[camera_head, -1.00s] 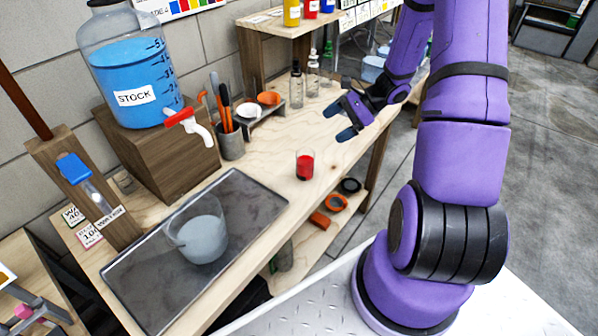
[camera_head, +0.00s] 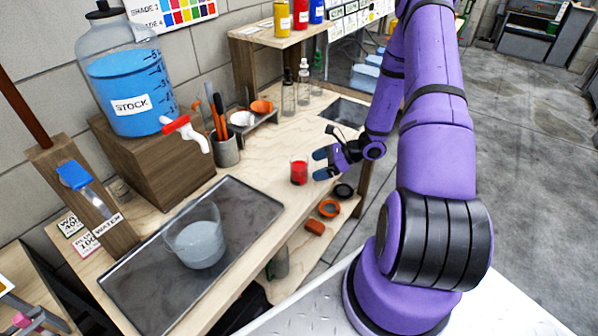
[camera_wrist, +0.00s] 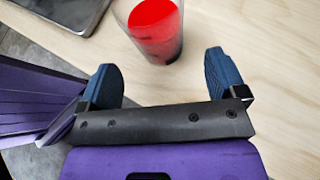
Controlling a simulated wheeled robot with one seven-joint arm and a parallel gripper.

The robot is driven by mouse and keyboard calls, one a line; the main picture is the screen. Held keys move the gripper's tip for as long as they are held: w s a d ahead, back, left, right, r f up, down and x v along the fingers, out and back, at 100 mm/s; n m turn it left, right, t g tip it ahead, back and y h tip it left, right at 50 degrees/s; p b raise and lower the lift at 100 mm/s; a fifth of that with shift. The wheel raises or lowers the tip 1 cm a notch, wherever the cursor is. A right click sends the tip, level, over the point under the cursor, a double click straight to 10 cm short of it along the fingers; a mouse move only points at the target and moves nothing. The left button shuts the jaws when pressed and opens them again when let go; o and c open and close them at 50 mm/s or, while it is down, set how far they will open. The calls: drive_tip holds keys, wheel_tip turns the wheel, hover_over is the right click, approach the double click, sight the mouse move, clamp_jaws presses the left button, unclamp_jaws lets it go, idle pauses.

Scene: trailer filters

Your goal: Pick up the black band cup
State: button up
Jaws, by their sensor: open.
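A clear cup with red contents (camera_head: 299,172) stands upright on the wooden bench near its front edge. In the wrist view this cup (camera_wrist: 150,28) is at the top middle, just beyond and between my fingertips. A dark patch shows low on it; I cannot tell whether it is a black band. My gripper (camera_head: 320,164) is open and empty, just right of the cup, fingers pointing at it. Its two blue fingers also show apart in the wrist view (camera_wrist: 160,62). A gap seems to remain between fingertips and cup.
A dark metal tray (camera_head: 245,200) holds a large clear beaker (camera_head: 196,242). A tool holder (camera_head: 226,150) and small rack (camera_head: 258,120) stand behind the cup. Bottles (camera_head: 289,98) stand farther back. An orange ring (camera_head: 329,208) and black ring (camera_head: 344,190) lie on the lower shelf.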

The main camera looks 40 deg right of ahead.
sight(304, 170)
drive_tip(key=shift+x, duration=2.65)
drive_tip(key=shift+a+r, duration=0.15)
drive_tip(key=shift+c, duration=0.2)
drive_tip(key=c, duration=1)
